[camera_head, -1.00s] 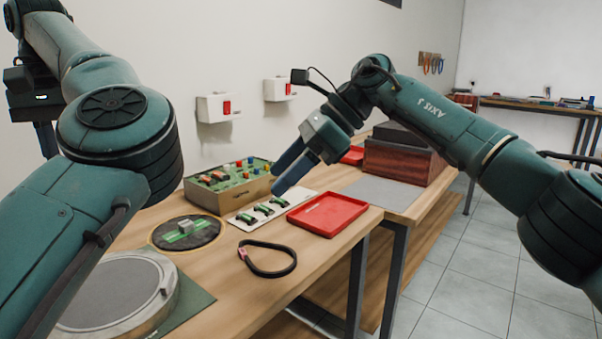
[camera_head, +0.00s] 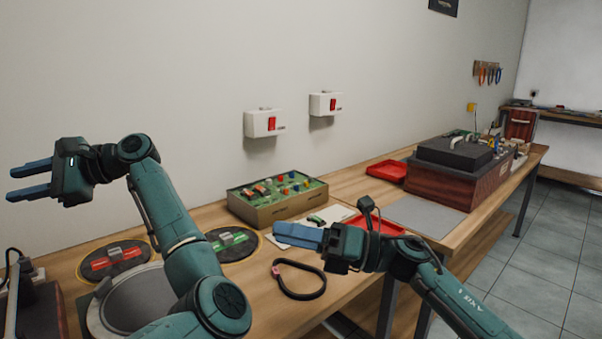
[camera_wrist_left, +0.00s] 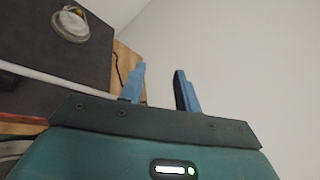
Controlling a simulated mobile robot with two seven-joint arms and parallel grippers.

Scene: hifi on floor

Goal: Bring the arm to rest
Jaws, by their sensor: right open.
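My left gripper (camera_head: 30,181) is raised at the left of the head view, in front of the wall. Its two blue fingers are apart with nothing between them. The wrist view also shows its fingers (camera_wrist_left: 160,88) spread and empty. My right gripper (camera_head: 299,236) is above the workbench, at the front of the red tray, with its fingers pointing left. The fingers overlap in the head view, and I see nothing held in them. It hides part of the tray and of the white board.
The wooden workbench (camera_head: 240,310) carries a green-topped box (camera_head: 277,200), a red tray (camera_head: 375,226), a black belt loop (camera_head: 299,294), two round dark pads (camera_head: 114,260) and a round grey plate (camera_head: 140,300). A brown case (camera_head: 455,187) stands farther back. White boxes (camera_head: 263,123) hang on the wall.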

